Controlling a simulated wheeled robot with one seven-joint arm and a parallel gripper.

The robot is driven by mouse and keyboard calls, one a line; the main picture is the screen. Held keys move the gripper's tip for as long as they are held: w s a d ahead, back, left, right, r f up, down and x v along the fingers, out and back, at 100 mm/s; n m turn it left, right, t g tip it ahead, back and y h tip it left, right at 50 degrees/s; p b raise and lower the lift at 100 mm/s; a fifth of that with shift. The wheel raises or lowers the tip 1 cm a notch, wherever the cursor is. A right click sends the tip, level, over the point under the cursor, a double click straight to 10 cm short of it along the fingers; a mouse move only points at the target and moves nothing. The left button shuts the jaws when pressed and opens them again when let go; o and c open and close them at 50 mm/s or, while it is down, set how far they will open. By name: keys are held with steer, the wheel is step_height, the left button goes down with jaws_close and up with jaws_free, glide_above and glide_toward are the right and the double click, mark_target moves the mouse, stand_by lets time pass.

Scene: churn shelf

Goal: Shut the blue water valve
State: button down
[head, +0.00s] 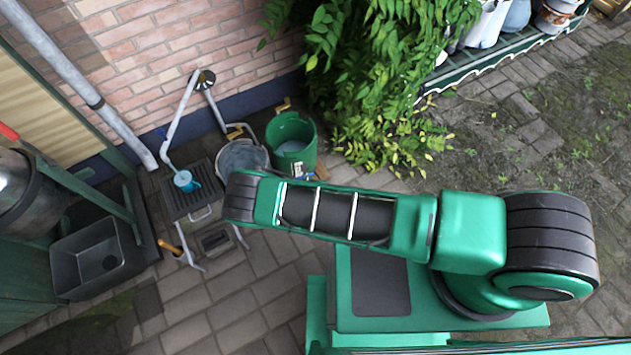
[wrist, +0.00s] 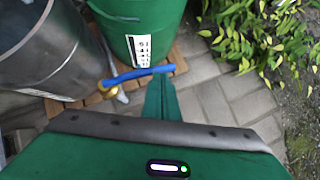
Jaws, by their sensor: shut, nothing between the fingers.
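The blue valve lever (wrist: 138,77) shows in the wrist view at the foot of a green barrel (wrist: 143,28). It runs from a brass valve body (wrist: 104,87) at its left toward the right. My gripper (wrist: 164,82) is shut and empty. Its dark green fingertips appear at the lever's right end, and I cannot tell if they touch it. In the head view my arm reaches left and hides the gripper. I cannot make out the lever clearly there.
A grey metal tub (wrist: 45,50) stands left of the green barrel (head: 291,140). Leafy branches (head: 375,70) hang right of the barrel. A light blue jug (head: 186,181) stands on a grated stand (head: 172,207). A dark sink (head: 95,260) is at left. Paving (head: 260,290) is open in front.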

steer(key=shift+w, duration=0.75)
steer(key=s+d+r, duration=0.5)
steer(key=s+r, duration=0.3)
steer(key=s, duration=0.1)
steer(key=shift+r, duration=0.25)
stand_by(0.3)
steer(key=shift+d, duration=0.1)
